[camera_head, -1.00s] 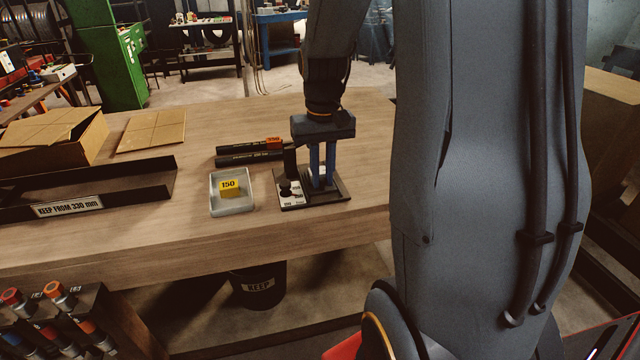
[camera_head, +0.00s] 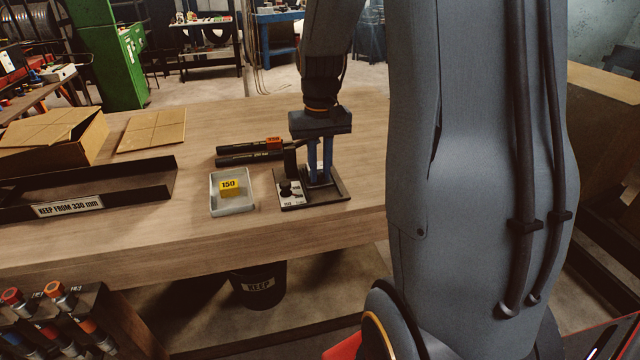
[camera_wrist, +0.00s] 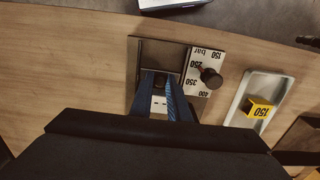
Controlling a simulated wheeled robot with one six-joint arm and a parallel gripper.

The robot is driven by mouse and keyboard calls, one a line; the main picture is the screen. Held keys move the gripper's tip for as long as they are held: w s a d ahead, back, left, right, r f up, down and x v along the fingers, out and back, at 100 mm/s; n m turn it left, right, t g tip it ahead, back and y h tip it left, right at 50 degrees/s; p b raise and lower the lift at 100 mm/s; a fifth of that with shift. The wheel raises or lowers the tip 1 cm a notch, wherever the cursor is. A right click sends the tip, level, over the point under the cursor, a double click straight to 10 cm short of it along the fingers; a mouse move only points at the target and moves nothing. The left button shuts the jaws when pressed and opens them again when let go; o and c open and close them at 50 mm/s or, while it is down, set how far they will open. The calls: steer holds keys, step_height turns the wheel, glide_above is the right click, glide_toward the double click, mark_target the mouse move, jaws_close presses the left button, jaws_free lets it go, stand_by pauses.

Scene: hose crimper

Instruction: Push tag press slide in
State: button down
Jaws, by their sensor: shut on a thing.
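The tag press (camera_head: 338,194) is a small dark base plate on the workbench with a white dial plate and a black knob (camera_head: 285,188) on its left side. In the wrist view the dial plate (camera_wrist: 205,70) shows numbers from 150 to 400 bar around the knob (camera_wrist: 211,78). My gripper (camera_head: 319,182) points down over the press. Its blue fingers are close together at the slide, and in the wrist view the fingertips (camera_wrist: 161,80) meet at a small dark part in front of the dark plate (camera_wrist: 152,56). The fingers and my gripper's body hide much of the slide.
A grey tray (camera_head: 232,208) with a yellow 150 tag block (camera_head: 229,186) stands left of the press. Black hose pieces (camera_head: 240,159) lie behind it. A dark channel (camera_head: 110,187) and cardboard (camera_head: 152,131) are farther left. A bin (camera_head: 258,286) is below the bench.

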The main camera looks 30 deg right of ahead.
steer(key=shift+w+d, duration=0.2)
steer(key=shift+w, duration=0.55)
steer(key=shift+w+d, duration=0.2)
steer(key=shift+w, duration=0.5)
steer(key=c, duration=1)
jaws_free()
steer(key=shift+r, duration=0.15)
step_height(320, 180, up, 9)
steer(key=p, duration=0.8)
steer(key=shift+s, duration=0.1)
